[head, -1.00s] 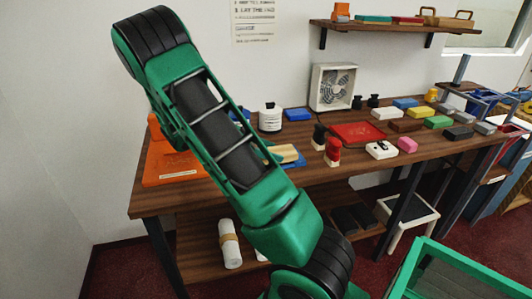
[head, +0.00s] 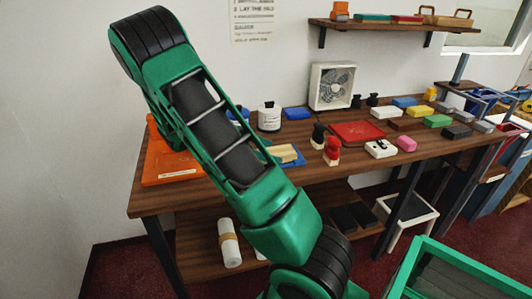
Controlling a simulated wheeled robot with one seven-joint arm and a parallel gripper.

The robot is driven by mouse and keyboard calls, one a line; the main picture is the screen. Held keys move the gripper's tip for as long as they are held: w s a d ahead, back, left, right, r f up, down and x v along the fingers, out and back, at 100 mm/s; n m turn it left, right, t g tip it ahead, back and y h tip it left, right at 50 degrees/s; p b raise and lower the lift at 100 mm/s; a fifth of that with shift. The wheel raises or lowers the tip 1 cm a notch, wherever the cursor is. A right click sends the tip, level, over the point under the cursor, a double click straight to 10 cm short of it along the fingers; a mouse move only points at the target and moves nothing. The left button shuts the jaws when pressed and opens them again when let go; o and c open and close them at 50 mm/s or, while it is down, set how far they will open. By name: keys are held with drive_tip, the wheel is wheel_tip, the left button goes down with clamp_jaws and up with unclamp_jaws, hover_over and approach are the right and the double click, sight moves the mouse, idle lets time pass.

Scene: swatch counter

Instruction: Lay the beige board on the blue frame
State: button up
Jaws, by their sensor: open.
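The beige board (head: 283,153) lies near the front edge of the wooden counter, just right of my green arm. The blue frame (head: 299,161) shows as a blue edge beside and under the board. My arm covers their left side, so I cannot tell how squarely the board sits on the frame. My gripper is hidden behind my own arm links, and its fingers do not show.
Black and red-topped stamps (head: 332,150) stand right of the board, by a red tray (head: 357,132). An orange tray (head: 165,170) is at the left. Several coloured blocks crowd the right; a shelf (head: 390,27) hangs above.

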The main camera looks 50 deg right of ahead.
drive_tip(key=v, duration=1)
drive_tip(key=shift+w, duration=0.1)
drive_tip(key=shift+s+d+r+y, duration=0.1)
drive_tip(key=shift+s+d+y, duration=0.05)
drive_tip(key=shift+s+y, duration=0.2)
drive_tip(key=s+n+y, duration=0.1)
drive_tip(key=s, duration=0.1)
drive_tip(key=s+n+y, duration=0.1)
drive_tip(key=s, duration=0.1)
drive_tip(key=s+r+n+t+y, duration=0.1)
drive_tip(key=s+n, duration=0.1)
drive_tip(key=shift+s+d, duration=0.1)
drive_tip(key=shift+d, duration=0.2)
drive_tip(key=s+a+r+n+t+y, duration=0.1)
drive_tip(key=s+a+n+t+y, duration=0.1)
drive_tip(key=s+a+n, duration=0.4)
drive_tip(key=s+a+r+n+t+y, duration=0.1)
drive_tip(key=s+a+n+t+y, duration=0.2)
drive_tip(key=s, duration=1)
drive_tip(key=a+n+y, duration=0.2)
drive_tip(key=a+n, duration=0.2)
drive_tip(key=n, duration=0.1)
drive_tip(key=shift+s+a+r, duration=0.15)
drive_tip(key=shift+s+r, duration=0.15)
drive_tip(key=shift+r, duration=0.05)
drive_tip(key=shift+w, duration=0.1)
